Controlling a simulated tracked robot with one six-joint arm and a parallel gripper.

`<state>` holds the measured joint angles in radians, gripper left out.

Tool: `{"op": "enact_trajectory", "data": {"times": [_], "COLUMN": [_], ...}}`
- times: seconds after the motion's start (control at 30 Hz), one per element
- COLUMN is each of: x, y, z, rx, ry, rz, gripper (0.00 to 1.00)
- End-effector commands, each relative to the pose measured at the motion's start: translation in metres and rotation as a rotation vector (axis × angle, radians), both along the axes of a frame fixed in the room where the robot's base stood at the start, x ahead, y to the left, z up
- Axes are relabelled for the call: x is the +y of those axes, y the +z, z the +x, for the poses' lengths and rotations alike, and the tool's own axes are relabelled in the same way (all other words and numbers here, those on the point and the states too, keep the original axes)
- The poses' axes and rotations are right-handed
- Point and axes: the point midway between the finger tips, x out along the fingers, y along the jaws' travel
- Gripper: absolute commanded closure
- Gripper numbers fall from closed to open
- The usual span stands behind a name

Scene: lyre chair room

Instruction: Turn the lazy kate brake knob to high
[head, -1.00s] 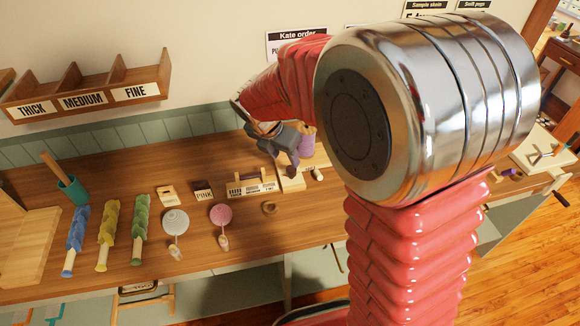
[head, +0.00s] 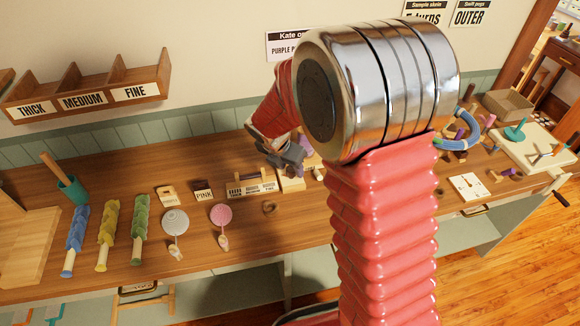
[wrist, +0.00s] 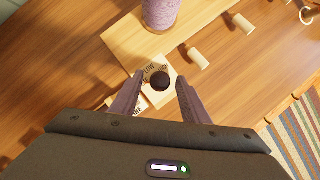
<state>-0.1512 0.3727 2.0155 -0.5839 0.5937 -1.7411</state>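The lazy kate (wrist: 130,32) is a pale wooden base with a purple spool (wrist: 160,12) standing on it. Its brake knob (wrist: 160,80) is a dark round ball beside small printed lettering; one word looks like LOW, and the rest is partly hidden or too small to read. My gripper (wrist: 161,84) is open in the wrist view, with one finger on each side of the knob and gaps visible. In the head view my gripper (head: 285,160) is over the kate base (head: 291,185), and the knob cannot be made out there.
Pale pegs (wrist: 198,58) lie right of the spool. In the head view, a small labelled rack (head: 250,188) and a wooden ring (head: 269,207) are left of the kate. A blue curved item (head: 465,135) is at right. Bare tabletop shows in front.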

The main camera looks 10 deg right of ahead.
Motion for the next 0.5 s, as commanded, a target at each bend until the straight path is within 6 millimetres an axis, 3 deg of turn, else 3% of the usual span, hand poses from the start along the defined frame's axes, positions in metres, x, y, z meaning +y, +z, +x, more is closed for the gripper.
{"op": "enact_trajectory", "data": {"times": [0.5], "x": [0.0006], "y": [0.0003], "z": [0.0], "rx": [0.0], "ry": [0.001], "rz": [0.0], "gripper": [0.95]}}
